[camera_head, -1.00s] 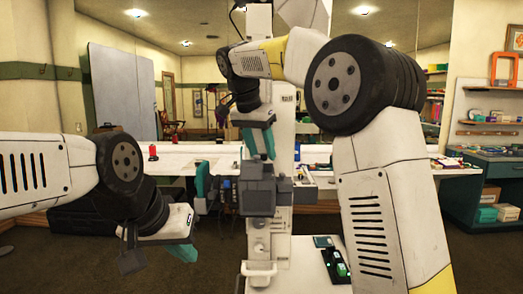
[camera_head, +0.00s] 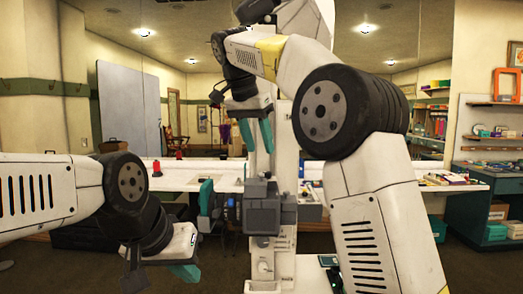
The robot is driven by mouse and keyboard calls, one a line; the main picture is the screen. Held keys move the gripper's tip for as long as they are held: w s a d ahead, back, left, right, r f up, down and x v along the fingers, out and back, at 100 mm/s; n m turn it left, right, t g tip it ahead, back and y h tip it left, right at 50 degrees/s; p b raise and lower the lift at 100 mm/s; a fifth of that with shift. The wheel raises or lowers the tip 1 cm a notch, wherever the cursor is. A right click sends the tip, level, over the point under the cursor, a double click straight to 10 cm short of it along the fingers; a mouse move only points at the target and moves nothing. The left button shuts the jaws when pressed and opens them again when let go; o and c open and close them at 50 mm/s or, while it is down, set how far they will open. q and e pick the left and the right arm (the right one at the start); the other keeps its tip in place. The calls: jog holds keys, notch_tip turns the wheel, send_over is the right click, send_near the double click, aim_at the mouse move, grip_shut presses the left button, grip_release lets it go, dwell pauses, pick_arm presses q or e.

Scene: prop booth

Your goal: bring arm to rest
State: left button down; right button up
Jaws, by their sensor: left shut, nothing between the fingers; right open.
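My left arm comes in from the left edge. Its gripper (camera_head: 186,272) hangs low in front of the dark floor, with its teal fingers together and nothing between them. My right arm rises from the lower right and bends over to the left at a large black joint. Its gripper (camera_head: 256,138) is near the middle of the view, pointing down. Its two teal fingers are apart, with nothing held between them. Both grippers look clear of the counter.
A long white counter (camera_head: 180,180) runs across the back, with a red spool-like object (camera_head: 157,168) on it. A grey panel (camera_head: 129,105) stands at the left. Shelves (camera_head: 492,136) and a teal cabinet (camera_head: 463,207) are at the right. Dark floor is open at the lower left.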

jog(key=s+d+f+n+y, duration=0.4)
jog(key=s+d, duration=0.4)
jog(key=d, duration=0.4)
jog(key=s+d+f+n+t+y, duration=0.1)
jog(key=s+d+f+n+t, duration=0.1)
jog(key=s+f, duration=1.4)
jog(key=shift+s+d+f+n+t, duration=0.25)
jog(key=shift+d+n, duration=0.35)
jog(key=shift+d, duration=0.6)
